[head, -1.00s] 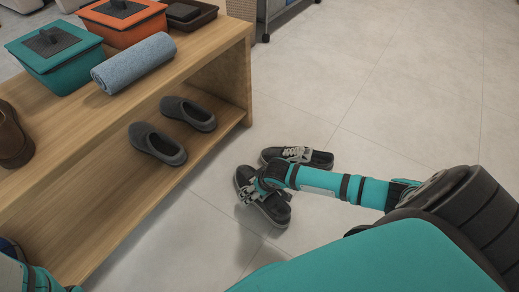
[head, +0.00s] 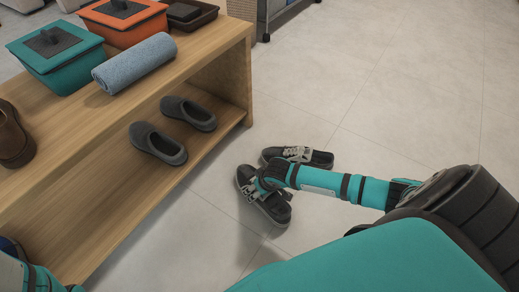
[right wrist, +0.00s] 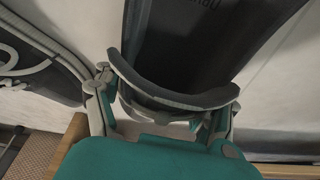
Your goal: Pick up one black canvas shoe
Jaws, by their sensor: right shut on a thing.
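Two black canvas shoes with pale laces are on the floor to the right of the wooden bench. My right gripper (head: 267,181) is shut on the nearer black canvas shoe (head: 277,211) and covers part of it. I cannot tell whether that shoe is clear of the floor. In the right wrist view the held shoe's dark body (right wrist: 180,45) lies between the fingers. The other black canvas shoe (head: 320,158) lies just behind it, on its own; in the right wrist view a dark shoe (right wrist: 35,65) shows at left. Only part of my left arm shows at the lower left corner.
The wooden bench (head: 215,60) stands at left. Its lower shelf holds two dark grey slip-on shoes (head: 158,144). On top are a teal box (head: 75,72), an orange box (head: 125,32), a dark tray and a rolled blue towel (head: 135,65). The tiled floor at right is open.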

